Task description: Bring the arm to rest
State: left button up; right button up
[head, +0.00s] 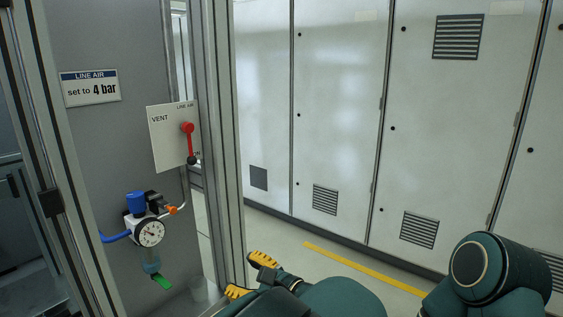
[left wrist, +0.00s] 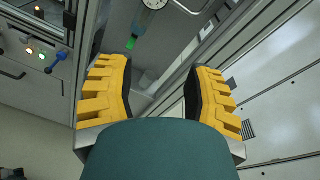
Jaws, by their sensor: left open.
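My left gripper (head: 250,275) is low in the middle of the head view, in front of the panel frame. Its two yellow fingers stand apart. In the left wrist view the open gripper (left wrist: 157,95) has nothing between its fingers; a grey panel shows behind the gap. The green-ended drain (head: 161,281) of the air unit is to the gripper's left in the head view and apart from it. My right gripper is not in view.
A pressure gauge (head: 150,233) with a blue knob (head: 136,203) is on the grey panel. A red-handled vent lever (head: 188,141) points down on its white plate (head: 164,140). A metal post (head: 222,130) stands beside it. White cabinets (head: 335,110) line the back, with floor before them.

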pick_arm(q)
jog(key=s+a+f+n+g+h, duration=0.2)
jog(key=s+a+f+g+h, duration=0.15)
jog(key=f, duration=0.75)
jog(key=s+a+f+n+g+h, duration=0.2)
jog(key=a+f+g, duration=0.15)
jog(key=f, duration=0.85)
jog(key=s+d+f+n+h, duration=0.1)
jog(key=s+f+n+h, duration=0.3)
jog(key=f+n, duration=0.3)
jog(key=s+d+f+n+h+b, duration=0.1)
jog(key=s+d+f+n+h, duration=0.1)
jog(key=s+f+n+h, duration=0.2)
notch_tip(320, 180, down, 4)
jog(key=n+h, duration=0.3)
jog(key=n, duration=0.5)
jog(key=shift+g, duration=0.3)
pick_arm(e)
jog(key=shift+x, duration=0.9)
